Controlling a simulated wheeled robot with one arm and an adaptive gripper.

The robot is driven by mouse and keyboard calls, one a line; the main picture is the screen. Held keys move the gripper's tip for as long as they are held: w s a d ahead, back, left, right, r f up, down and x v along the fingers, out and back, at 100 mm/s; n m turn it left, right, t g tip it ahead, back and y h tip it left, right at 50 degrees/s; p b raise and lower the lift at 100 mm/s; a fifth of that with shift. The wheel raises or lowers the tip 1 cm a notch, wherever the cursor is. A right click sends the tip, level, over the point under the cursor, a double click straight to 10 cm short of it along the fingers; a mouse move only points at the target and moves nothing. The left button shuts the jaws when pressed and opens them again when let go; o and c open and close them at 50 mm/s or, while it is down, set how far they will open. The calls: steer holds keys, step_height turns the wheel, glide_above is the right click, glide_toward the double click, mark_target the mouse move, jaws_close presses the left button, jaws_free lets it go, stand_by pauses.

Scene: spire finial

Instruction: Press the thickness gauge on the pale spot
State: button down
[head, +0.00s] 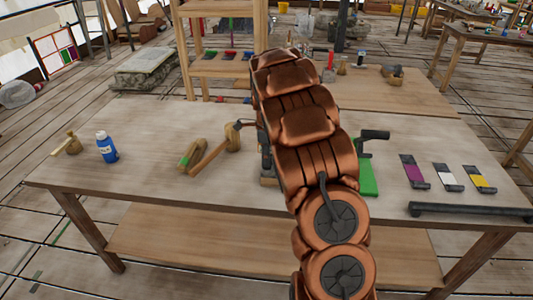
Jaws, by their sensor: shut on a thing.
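My copper-coloured arm (304,125) rises from the bottom of the head view and covers the middle of the workbench (130,180). My gripper is hidden behind the arm, so what it holds cannot be seen. Small dark and grey parts (266,160) show at the arm's left edge, but I cannot tell what they belong to. I cannot pick out the thickness gauge or the pale spot; they may be behind the arm. A black angled handle (374,135) stands just right of the arm, by a green flat piece (369,178).
A blue bottle (107,148) and a small wooden tool (68,146) are at the bench's left. Wooden mallet-like tools (212,154) lie left of my arm. Purple (413,170), white (446,177) and yellow (478,180) pieces lie right, behind a dark bar (470,210). Shelves (220,68) stand behind.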

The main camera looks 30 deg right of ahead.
steer(key=shift+f, duration=0.4)
steer(key=c, duration=0.7)
jaws_free()
steer(key=shift+o, duration=0.2)
steer(key=shift+r, duration=0.1)
